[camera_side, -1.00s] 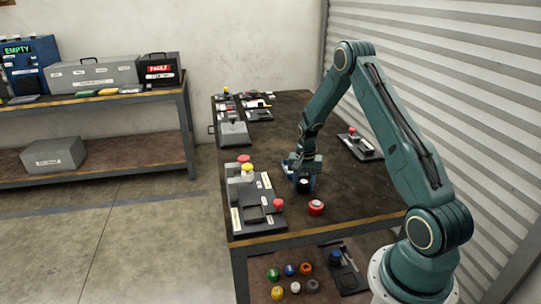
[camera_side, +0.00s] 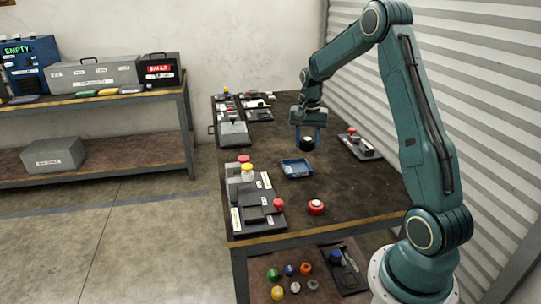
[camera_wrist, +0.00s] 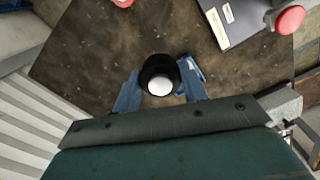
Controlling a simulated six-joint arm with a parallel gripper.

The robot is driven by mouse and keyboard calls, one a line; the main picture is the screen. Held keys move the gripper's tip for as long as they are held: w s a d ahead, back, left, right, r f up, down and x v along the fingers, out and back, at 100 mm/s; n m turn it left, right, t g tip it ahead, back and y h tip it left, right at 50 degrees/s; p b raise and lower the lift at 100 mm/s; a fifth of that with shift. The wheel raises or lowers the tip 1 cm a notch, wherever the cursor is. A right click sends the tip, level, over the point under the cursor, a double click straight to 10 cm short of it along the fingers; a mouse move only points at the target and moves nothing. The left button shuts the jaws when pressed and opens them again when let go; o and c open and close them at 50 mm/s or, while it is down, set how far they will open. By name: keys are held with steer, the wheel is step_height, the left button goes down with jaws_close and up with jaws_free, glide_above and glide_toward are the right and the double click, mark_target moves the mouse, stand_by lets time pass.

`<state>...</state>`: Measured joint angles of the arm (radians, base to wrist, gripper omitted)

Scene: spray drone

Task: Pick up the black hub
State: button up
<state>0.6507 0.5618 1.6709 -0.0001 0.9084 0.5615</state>
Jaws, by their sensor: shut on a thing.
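The black hub (camera_side: 306,144) is a short black cylinder with a white top. My gripper (camera_side: 307,140) has its blue fingers shut on the hub and holds it raised above the dark table. In the wrist view the hub (camera_wrist: 160,78) sits between the two blue fingers, with its white disc facing the camera. A blue tray (camera_side: 297,169) lies on the table below and slightly left of the hub in the side view. In the wrist view only a small part of the blue tray (camera_wrist: 196,70) shows, beside the right finger.
A red hub (camera_side: 316,207) stands near the table's front. A dark fixture with buttons (camera_side: 258,212) is at the front left. A grey box (camera_side: 233,133) and small panels are farther back. Another fixture (camera_side: 359,146) is at the right. Several coloured hubs lie on the lower shelf.

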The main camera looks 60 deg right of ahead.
steer(key=shift+r, duration=1.5)
steer(key=w+a+f+n, duration=0.1)
steer(key=a+f+n, duration=0.35)
steer(key=a, duration=0.55)
steer(key=a+f+n, duration=0.3)
steer(key=a+n, duration=0.2)
steer(key=a, duration=0.5)
steer(key=w+a+f+n, duration=0.1)
steer(key=a+f+n, duration=0.3)
steer(key=a, duration=0.6)
steer(key=d+r+m, duration=0.3)
steer(key=d+m, duration=0.1)
steer(key=d, duration=0.6)
steer(key=s+d+r+m, duration=0.1)
steer(key=d+r+m, duration=0.3)
steer(key=d, duration=0.6)
steer(key=s+d+r+m, duration=0.1)
steer(key=d+r+m, duration=0.3)
steer(key=d, duration=0.6)
steer(key=shift+r+m, duration=0.25)
steer(key=shift+m, duration=0.6)
step_height(320, 180, down, 16)
steer(key=shift+r, duration=0.1)
